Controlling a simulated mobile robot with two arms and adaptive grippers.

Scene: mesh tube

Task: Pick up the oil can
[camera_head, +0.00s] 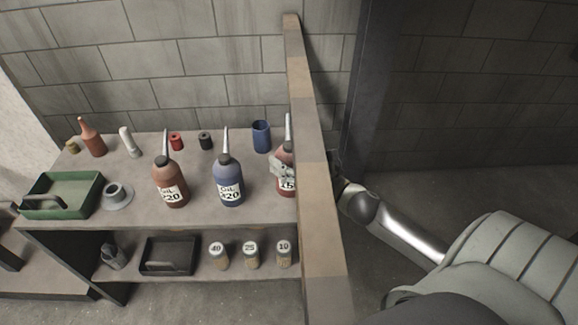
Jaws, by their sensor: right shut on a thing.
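A red oil can (287,184) with a thin upright spout stands at the right end of the top shelf, partly hidden behind a wooden post. My right gripper (281,171) reaches past the post from the right and is shut on this can. The can looks upright; whether its base touches the shelf is hard to tell. Two more oil cans stand on the shelf to its left: a blue one (230,190) and a brown-red one (170,194), both with labels marked 20. My left gripper is not in view.
The wooden post (312,185) stands between my right arm and the shelf (130,213). A blue cup (261,136), a green tray (38,208) and small spools stand on the top. Jars (251,254) and a black tray (152,269) are below.

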